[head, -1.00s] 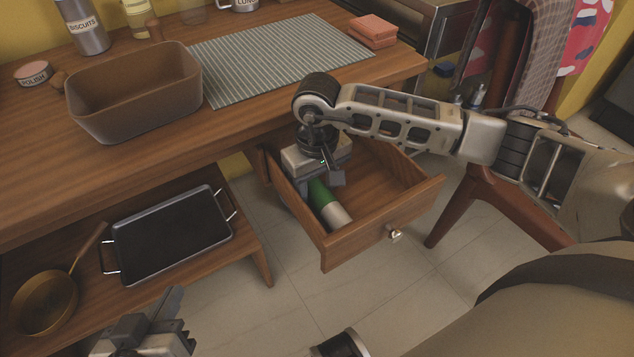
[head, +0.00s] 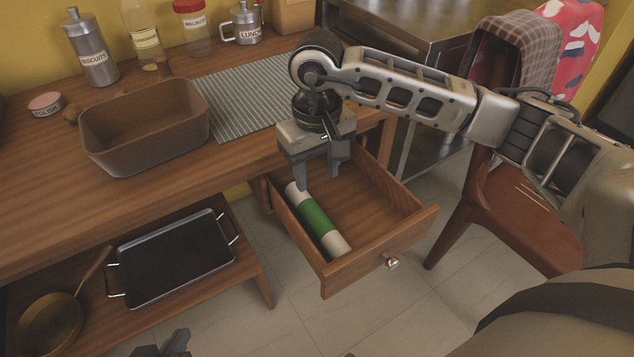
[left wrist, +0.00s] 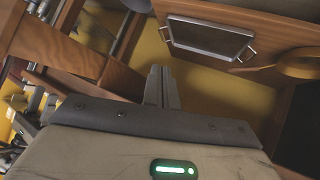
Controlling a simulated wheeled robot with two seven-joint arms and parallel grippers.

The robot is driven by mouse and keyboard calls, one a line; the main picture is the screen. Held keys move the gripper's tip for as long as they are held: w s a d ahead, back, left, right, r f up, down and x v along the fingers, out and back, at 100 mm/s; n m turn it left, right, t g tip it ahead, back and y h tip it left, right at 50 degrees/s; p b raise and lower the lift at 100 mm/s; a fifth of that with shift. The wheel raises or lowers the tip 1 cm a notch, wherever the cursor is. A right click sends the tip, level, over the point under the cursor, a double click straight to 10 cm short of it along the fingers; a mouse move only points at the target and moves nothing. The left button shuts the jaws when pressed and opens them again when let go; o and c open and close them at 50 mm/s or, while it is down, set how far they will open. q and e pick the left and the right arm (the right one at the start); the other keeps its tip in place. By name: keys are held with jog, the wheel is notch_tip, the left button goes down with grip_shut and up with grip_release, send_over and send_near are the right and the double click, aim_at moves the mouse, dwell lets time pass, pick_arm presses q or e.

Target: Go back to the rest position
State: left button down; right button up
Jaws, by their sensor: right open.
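My right gripper (head: 320,172) hangs over the open wooden drawer (head: 385,205) in the head view. Its jaws point down, are open and hold nothing. A cylinder with a green band and white ends (head: 318,222) lies in the drawer along its left side, below and apart from the jaws. My left gripper (head: 165,346) shows only partly at the bottom edge of the head view. In the left wrist view its two fingers (left wrist: 162,88) lie close together with nothing seen between them.
A brown bin (head: 145,125), a striped mat (head: 235,105) and labelled canisters (head: 92,48) stand on the counter. A black tray (head: 172,260) and a pan (head: 48,325) are on the lower shelf. A chair (head: 520,210) stands right of the drawer.

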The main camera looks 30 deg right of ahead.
jog(key=shift+r, duration=0.45)
